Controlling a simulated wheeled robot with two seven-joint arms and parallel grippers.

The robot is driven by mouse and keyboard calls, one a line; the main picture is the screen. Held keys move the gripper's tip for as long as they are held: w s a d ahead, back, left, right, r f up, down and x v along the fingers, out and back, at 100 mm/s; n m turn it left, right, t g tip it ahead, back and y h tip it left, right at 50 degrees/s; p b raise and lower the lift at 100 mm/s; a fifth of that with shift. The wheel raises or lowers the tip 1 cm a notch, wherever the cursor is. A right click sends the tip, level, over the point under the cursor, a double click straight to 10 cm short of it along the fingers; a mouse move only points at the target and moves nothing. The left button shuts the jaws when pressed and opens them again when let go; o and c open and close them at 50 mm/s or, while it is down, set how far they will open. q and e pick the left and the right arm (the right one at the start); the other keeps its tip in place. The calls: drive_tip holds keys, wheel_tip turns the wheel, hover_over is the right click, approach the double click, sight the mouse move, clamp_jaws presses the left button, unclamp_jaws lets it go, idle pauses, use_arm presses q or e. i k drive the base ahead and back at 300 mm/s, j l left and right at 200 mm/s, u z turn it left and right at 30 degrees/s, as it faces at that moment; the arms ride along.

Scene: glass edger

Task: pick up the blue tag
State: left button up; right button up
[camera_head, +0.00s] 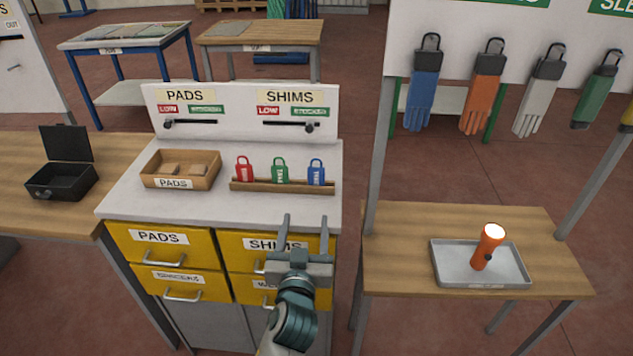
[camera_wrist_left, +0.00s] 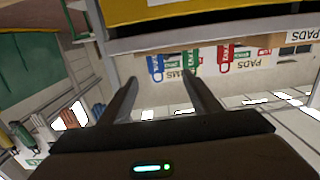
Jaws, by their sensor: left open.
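The blue tag (camera_head: 316,172) stands upright at the right end of a wooden rack (camera_head: 250,186) on the white cabinet top. A green tag (camera_head: 280,170) and a red tag (camera_head: 244,169) stand to its left in the same rack. My left gripper (camera_head: 306,222) is open and empty, in front of the cabinet and nearer to me than the blue tag. In the left wrist view the blue tag (camera_wrist_left: 155,67) shows upside down beyond the open fingers (camera_wrist_left: 158,82), with the green tag (camera_wrist_left: 192,58) and red tag (camera_wrist_left: 223,62) beside it. My right gripper is not in view.
A wooden PADS box (camera_head: 181,168) stands left of the rack. A panel (camera_head: 242,112) with PADS and SHIMS labels rises behind. Yellow drawers (camera_head: 165,245) are below. A tray (camera_head: 446,268) with an orange flashlight (camera_head: 487,247) and hanging gloves (camera_head: 424,98) are to the right.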

sight(315, 175)
drive_tip(key=i+j, duration=0.15)
drive_tip(key=i, duration=0.25)
drive_tip(key=i+j, duration=0.1)
drive_tip(key=i, duration=0.35)
drive_tip(key=z, duration=0.05)
